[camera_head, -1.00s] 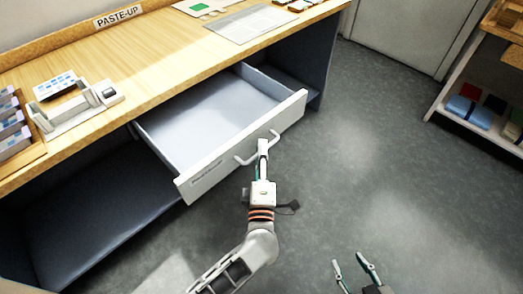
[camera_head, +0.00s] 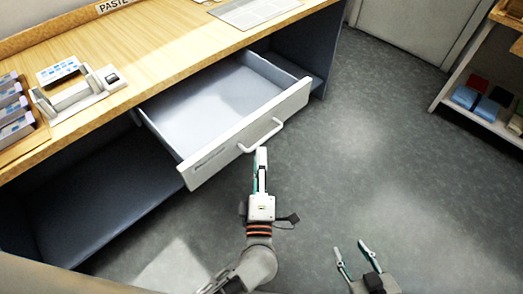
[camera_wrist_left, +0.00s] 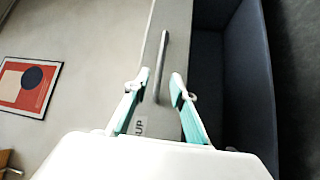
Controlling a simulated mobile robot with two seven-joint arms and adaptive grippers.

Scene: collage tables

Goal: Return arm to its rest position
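My left gripper (camera_head: 261,152) points up the picture in the head view, just in front of the handle (camera_head: 264,136) of the open drawer (camera_head: 245,136). It appears apart from the handle and empty. In the left wrist view my left gripper (camera_wrist_left: 160,80) has its two teal fingers spread, with the handle bar (camera_wrist_left: 161,60) showing beyond and between the tips. My right gripper (camera_head: 355,252) is at the bottom of the head view, over the floor, with its fingers apart and nothing between them.
The drawer sticks out from under the wooden paste-up counter (camera_head: 180,65). A clamp-like device (camera_head: 78,92) and a rack (camera_head: 14,115) stand on the counter. A shelf unit (camera_head: 480,110) is at the right. Grey floor (camera_head: 390,170) between them is clear.

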